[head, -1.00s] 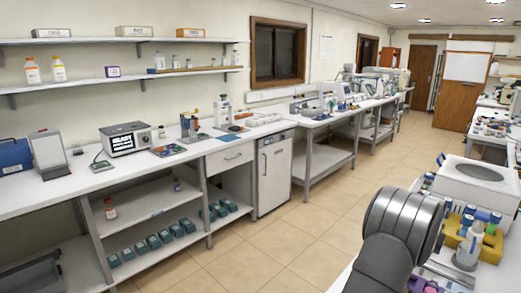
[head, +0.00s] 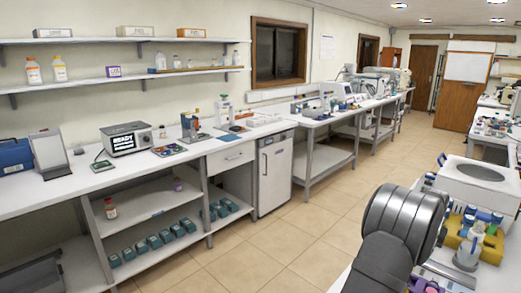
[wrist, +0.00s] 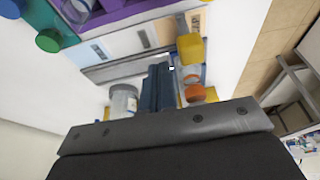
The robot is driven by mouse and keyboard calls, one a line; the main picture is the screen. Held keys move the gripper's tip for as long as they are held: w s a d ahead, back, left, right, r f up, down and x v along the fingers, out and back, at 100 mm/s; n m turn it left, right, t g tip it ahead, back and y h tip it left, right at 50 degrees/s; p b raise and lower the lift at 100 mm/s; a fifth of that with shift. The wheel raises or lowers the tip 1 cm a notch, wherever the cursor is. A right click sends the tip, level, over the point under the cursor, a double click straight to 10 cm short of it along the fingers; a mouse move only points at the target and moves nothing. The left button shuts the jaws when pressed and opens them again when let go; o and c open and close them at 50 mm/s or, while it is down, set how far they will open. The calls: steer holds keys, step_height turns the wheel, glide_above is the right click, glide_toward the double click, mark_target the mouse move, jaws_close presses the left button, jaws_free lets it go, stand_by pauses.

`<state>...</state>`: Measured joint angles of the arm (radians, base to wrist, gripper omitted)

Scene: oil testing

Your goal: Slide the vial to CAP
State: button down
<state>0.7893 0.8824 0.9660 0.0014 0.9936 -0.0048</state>
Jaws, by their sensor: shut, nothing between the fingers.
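My gripper (wrist: 158,88) shows in the wrist view with its dark blue fingers together, pointing down at a grey rail (wrist: 103,72). A clear vial-like container (wrist: 123,100) stands just left of the fingers. A clear container with an orange cap (wrist: 194,92) stands just right of them, below a yellow cap (wrist: 190,47). I cannot tell which of these is the task's vial, or whether the fingers touch either. Pale label panels (wrist: 125,43) run along the rail; I cannot read CAP on them. The head view shows my arm, but not my fingertips.
A purple rack (wrist: 110,12) and a green piece (wrist: 48,40) lie beyond the rail. The white bench (wrist: 230,45) is bare at right, up to its edge. In the head view, a yellow rack (head: 485,249) and a white machine (head: 478,182) stand beside my arm.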

step_height(320, 180, up, 5)
steer(key=shift+r, duration=0.1)
stand_by(0.5)
step_height(320, 180, down, 8)
steer(key=shift+r, duration=0.1)
steer(key=shift+w+a, duration=0.15)
stand_by(0.4)
steer(key=shift+r, duration=0.1)
